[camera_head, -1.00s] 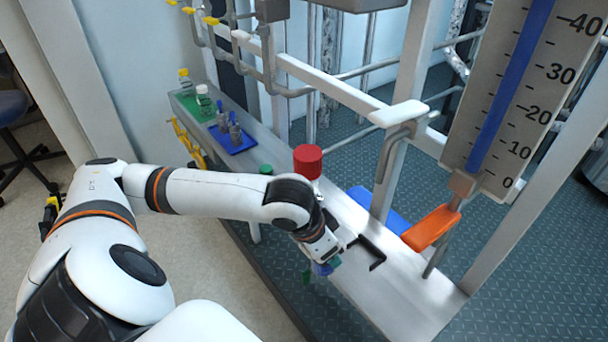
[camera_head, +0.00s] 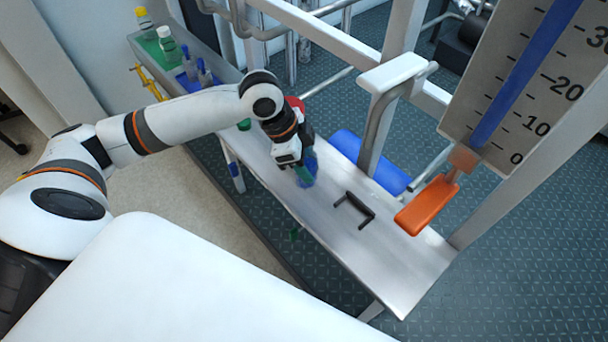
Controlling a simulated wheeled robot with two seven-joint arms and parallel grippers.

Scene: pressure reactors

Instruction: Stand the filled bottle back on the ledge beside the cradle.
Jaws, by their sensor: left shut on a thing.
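My left gripper (camera_head: 303,173) reaches down over the metal ledge (camera_head: 400,272) and is shut on a blue bottle (camera_head: 311,166). The bottle shows only in part beside the fingers. I cannot tell whether its base touches the ledge. The cradle, a dark open bracket (camera_head: 353,208), sits on the ledge to the right of the gripper and looks empty. My right gripper is not in view.
An orange handle (camera_head: 427,206) hangs near the ledge's right end, below the scale board (camera_head: 510,75). A frame post (camera_head: 383,130) rises behind the ledge. Bottles on a green mat and a blue tray (camera_head: 190,82) stand at far left. The ledge's right front is clear.

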